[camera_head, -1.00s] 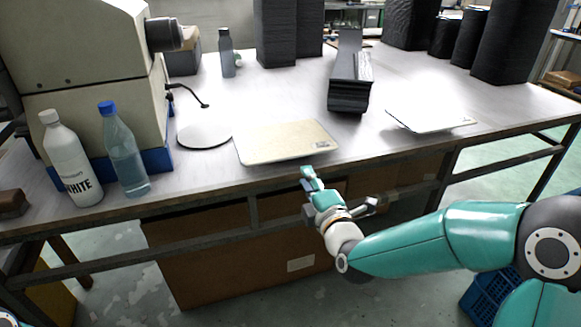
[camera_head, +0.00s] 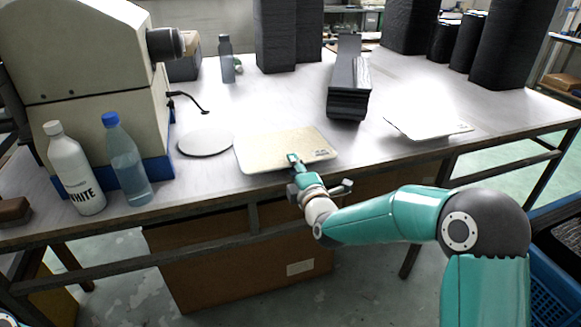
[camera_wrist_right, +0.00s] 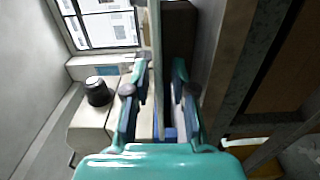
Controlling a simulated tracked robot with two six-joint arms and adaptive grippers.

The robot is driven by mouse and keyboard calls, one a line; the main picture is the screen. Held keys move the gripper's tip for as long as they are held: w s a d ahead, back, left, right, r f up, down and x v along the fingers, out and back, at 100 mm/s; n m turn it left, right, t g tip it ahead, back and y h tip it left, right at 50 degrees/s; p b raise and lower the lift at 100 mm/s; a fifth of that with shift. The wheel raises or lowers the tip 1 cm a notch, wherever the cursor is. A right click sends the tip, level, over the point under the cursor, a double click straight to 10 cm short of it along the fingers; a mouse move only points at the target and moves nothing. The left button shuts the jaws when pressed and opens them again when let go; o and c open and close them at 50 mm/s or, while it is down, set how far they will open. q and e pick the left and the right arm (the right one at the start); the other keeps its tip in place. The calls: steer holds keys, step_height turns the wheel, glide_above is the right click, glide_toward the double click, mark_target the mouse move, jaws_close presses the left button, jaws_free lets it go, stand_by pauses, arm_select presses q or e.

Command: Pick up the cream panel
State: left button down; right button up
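The cream panel (camera_head: 265,148) lies flat at the table's front edge in the head view, with a small printed label near its right side. My right gripper (camera_head: 293,160) is at the panel's front edge, with one finger showing over its top face. In the right wrist view the panel (camera_wrist_right: 156,40) is a thin upright strip, seen edge-on. It runs between the two fingers of my right gripper (camera_wrist_right: 158,78), which stand apart with gaps beside it. The lower finger is hidden in the head view. My left gripper is not in view.
A round grey disc (camera_head: 205,143) lies left of the panel, near a white bottle (camera_head: 75,170) and a blue-capped bottle (camera_head: 127,162). A dark stack (camera_head: 348,90) stands behind. A white panel (camera_head: 425,122) lies to the right. The table's front edge is close below my gripper.

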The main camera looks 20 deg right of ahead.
jaws_close()
stand_by(0.7)
steer(key=shift+r+p, duration=0.75)
steer(key=shift+r, duration=0.65)
steer(key=shift+f, duration=0.1)
steer(key=s+r, duration=0.4)
steer(key=s, duration=0.4)
